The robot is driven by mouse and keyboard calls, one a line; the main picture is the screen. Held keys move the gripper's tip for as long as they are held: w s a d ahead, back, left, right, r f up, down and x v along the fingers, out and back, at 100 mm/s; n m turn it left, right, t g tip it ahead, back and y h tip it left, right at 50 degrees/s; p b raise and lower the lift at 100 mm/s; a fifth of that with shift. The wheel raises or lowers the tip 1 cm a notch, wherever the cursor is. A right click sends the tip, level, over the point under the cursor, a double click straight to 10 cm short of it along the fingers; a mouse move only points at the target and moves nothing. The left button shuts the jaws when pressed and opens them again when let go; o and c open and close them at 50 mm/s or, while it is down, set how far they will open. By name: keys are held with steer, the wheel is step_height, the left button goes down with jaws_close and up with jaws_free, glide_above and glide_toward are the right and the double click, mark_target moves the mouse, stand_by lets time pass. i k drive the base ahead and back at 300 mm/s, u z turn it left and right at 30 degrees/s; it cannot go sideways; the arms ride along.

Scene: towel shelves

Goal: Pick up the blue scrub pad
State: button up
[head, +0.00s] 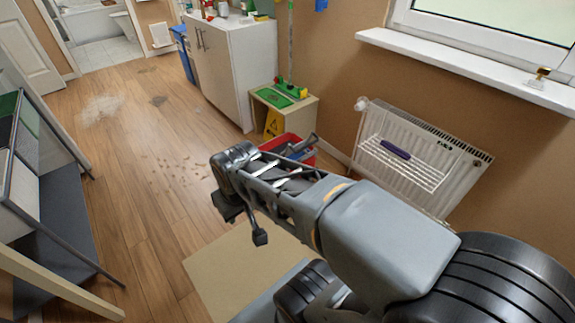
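I cannot make out a blue scrub pad for certain. A small bright blue item (321,5) shows at the top edge against the wall, cut off by the frame. A dark blue-purple oblong item (396,149) lies on the white wire rack (425,176) on the radiator. Something blue also shows inside the red bin (308,157), partly hidden by my arm. My gripper (245,220) hangs at the end of my arm over the wooden floor, apart from all of these. Its fingertips are dark and small, and I cannot tell whether they are open.
A white cabinet (228,66) with bottles on top stands at the back. A low stand (300,116) with green items and a yellow sign is beside it. A shelf unit (28,190) stands at left. A beige mat (225,270) lies below my arm.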

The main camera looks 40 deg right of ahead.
mark_target(293, 157)
steer(key=z, duration=0.75)
steer(key=i, duration=1.65)
